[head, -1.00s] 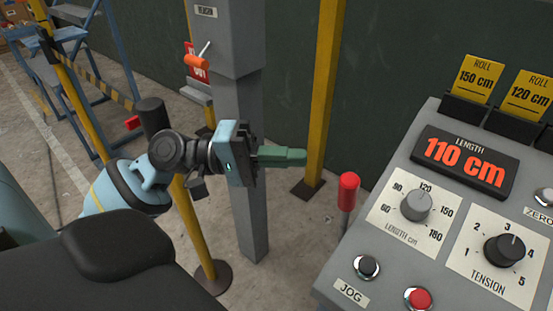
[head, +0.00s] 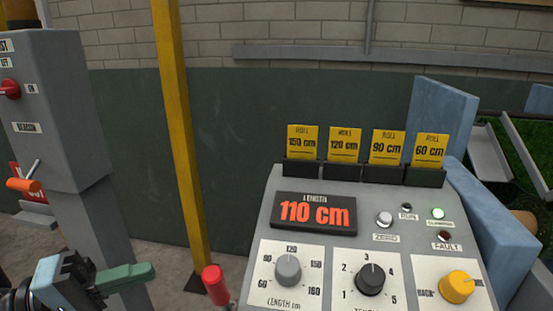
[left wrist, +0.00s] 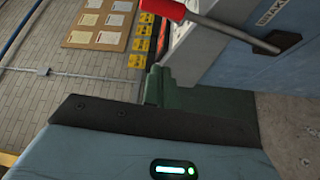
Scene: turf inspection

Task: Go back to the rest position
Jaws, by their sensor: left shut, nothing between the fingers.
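My left gripper (head: 128,277) shows at the lower left of the head view. Its green fingers are shut with nothing between them, in front of and below the grey post (head: 62,110) and left of the console (head: 262,228). The fingers (left wrist: 155,88) also show in the left wrist view, pointing away from the blue gripper body. The arm behind the gripper is mostly cut off by the picture edge. My right gripper is out of view.
The post carries an orange-handled lever (head: 24,185) and a red switch (head: 9,89). A red-tipped handle (head: 214,280) stands beside the console, right of the gripper. A yellow pole (head: 181,150) rises behind. The console display (head: 314,213) reads 110 cm.

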